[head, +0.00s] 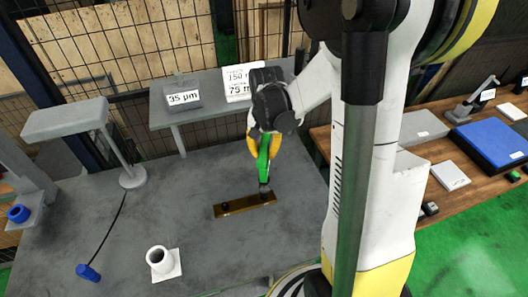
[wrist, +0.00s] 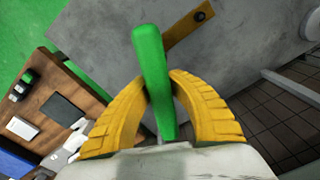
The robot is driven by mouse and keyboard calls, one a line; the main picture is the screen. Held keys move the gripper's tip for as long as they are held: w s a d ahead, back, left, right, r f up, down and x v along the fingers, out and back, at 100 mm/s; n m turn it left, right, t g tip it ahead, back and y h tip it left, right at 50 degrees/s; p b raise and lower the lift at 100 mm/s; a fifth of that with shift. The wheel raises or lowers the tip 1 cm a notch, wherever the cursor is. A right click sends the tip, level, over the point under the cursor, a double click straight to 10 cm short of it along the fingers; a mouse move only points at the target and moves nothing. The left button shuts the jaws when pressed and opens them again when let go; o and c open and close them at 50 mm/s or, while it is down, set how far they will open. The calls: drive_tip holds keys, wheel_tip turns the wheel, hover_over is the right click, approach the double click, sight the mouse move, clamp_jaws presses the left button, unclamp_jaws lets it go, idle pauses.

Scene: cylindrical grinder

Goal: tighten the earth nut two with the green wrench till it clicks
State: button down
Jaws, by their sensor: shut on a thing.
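My gripper (head: 259,150) has yellow fingers and is shut on the green wrench (head: 264,158), above the grey table. In the wrist view the green wrench (wrist: 153,80) stands between the two yellow fingers of my gripper (wrist: 160,88). The wrench's lower grey end meets the right part of a brass bar (head: 236,206) on the table. A dark nut (head: 225,206) shows on the bar's left part, and it also shows in the wrist view (wrist: 200,15). The spot under the wrench's end is hidden, so I cannot tell whether it sits on a nut.
A white cylinder on a square base (head: 160,260) and a blue-handled corded tool (head: 88,273) lie on the grey table (head: 120,220). A grey lamp-like stand (head: 132,178) is at left. A wooden bench (head: 440,200) with a blue plate (head: 490,143) is at right.

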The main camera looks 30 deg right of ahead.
drive_tip(key=shift+f, duration=0.25)
drive_tip(key=shift+f+b, duration=1.45)
drive_tip(key=shift+b, duration=0.1)
drive_tip(key=shift+f+b, duration=0.2)
drive_tip(key=shift+b, duration=0.1)
idle(0.3)
